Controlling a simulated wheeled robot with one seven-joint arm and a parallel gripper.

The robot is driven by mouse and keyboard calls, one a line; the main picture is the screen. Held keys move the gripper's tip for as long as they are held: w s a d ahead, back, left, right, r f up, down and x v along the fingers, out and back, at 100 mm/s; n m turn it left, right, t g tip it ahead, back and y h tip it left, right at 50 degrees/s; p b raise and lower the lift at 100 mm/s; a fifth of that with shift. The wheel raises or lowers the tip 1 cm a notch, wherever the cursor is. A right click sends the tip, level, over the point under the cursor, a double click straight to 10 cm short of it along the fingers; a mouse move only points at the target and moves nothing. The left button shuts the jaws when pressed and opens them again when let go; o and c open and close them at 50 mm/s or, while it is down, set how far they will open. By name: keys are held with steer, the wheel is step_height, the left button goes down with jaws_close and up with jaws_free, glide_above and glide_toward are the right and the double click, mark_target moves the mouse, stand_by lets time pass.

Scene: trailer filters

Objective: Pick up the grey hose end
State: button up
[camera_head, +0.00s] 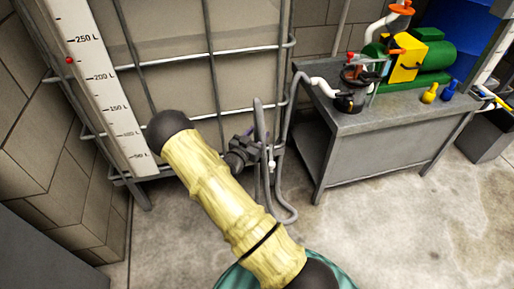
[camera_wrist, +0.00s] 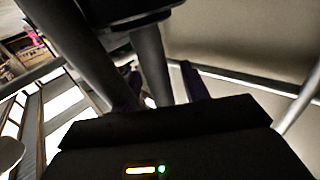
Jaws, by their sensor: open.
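The grey hose (camera_head: 287,125) runs from the bench in the head view, loops down near the floor and rises again to a free upper end (camera_head: 258,104) in front of the caged tank. My gripper (camera_head: 259,147) is at this upright stretch, below the end, partly hidden behind my yellow-sleeved arm. In the wrist view, my gripper (camera_wrist: 163,86) is open, with dark purplish fingers on either side of a grey tube (camera_wrist: 151,62), apparently the hose. I cannot tell whether the fingers touch it. A second thick grey tube (camera_wrist: 75,40) passes at the left.
The pale caged tank (camera_head: 170,65) with metal bars stands close behind the hose. A white level gauge (camera_head: 97,85) is at its left. A grey metal bench (camera_head: 385,122) with a green and yellow pump (camera_head: 415,58) stands right. Concrete floor (camera_head: 400,220) is clear at the lower right.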

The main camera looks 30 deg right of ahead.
steer(key=shift+c, duration=0.5)
jaws_close()
steer(key=shift+r, duration=0.1)
step_height(320, 180, up, 10)
steer(key=p, duration=0.3)
stand_by(0.5)
